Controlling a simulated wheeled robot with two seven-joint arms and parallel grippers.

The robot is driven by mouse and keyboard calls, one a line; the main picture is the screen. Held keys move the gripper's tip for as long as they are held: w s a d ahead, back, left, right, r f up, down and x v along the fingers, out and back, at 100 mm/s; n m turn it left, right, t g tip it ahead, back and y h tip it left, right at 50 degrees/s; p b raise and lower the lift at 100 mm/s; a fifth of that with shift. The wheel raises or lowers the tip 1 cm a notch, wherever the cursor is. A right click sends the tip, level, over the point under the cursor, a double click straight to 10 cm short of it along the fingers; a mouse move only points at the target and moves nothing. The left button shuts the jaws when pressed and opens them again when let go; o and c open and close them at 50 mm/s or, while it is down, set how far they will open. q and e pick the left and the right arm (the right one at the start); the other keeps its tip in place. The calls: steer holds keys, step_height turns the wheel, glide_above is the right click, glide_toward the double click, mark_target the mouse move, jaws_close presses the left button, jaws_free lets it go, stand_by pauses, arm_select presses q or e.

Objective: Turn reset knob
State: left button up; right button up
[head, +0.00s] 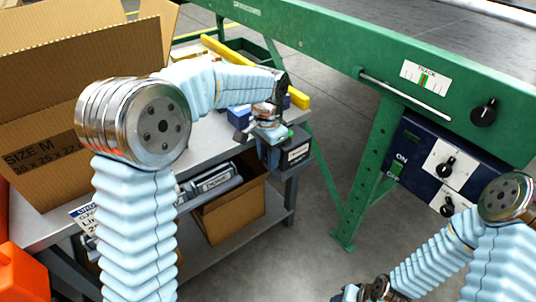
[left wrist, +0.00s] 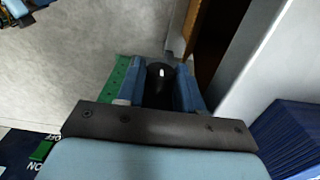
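Black knobs sit on the green machine: one (head: 484,112) right of the TRACK scale, an upper one (head: 446,167) and a lower one (head: 447,205) on white plates of the dark blue panel (head: 418,176). I cannot read which is the reset knob. My left gripper (head: 284,158) is at the workbench's right edge, well left of the panel. In the left wrist view its blue fingers (left wrist: 160,88) stand apart; a dark rounded shape shows between them, and I cannot tell what it is. My right gripper (head: 362,293) is low at the picture's bottom edge, its fingers unclear.
The grey workbench (head: 205,150) carries a large open cardboard box (head: 60,110). Another cardboard box (head: 228,212) stands on its lower shelf. A green machine leg (head: 368,175) stands between bench and panel. An ON/OFF switch (head: 396,169) is left of the panel knobs.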

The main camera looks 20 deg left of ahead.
arm_select(q)
steer(key=c, duration=0.3)
steer(key=shift+c, duration=0.3)
steer(key=shift+s+d+f+t+y+b, duration=0.1)
steer(key=shift+d+t+y+b, duration=0.05)
steer(key=shift+t+y+b, duration=0.35)
steer(key=shift+s+d+f+t+y+b, duration=0.1)
steer(key=shift+t+y+b, duration=0.3)
steer(key=shift+y+b, duration=0.15)
steer(key=shift+f+t+y+b, duration=0.1)
steer(key=shift+t+y+b, duration=0.2)
steer(key=shift+y, duration=0.15)
steer(key=shift+s+d+f+t+y+b, duration=0.1)
steer(key=shift+d+f+t+y+b, duration=0.1)
steer(key=shift+t+y+b, duration=1.5)
steer(key=shift+s+d+f+t+y+b, duration=0.15)
steer(key=shift+t+y+b, duration=1)
steer(key=shift+y+b, duration=1.1)
steer(key=shift+s+d+f+t+y+b, duration=0.1)
steer(key=shift+f+t+y+b, duration=0.1)
steer(key=shift+t+y+b, duration=1.7)
steer(key=shift+a+g+b, duration=0.1)
steer(key=shift+g+b, duration=0.2)
steer(key=shift+g, duration=0.05)
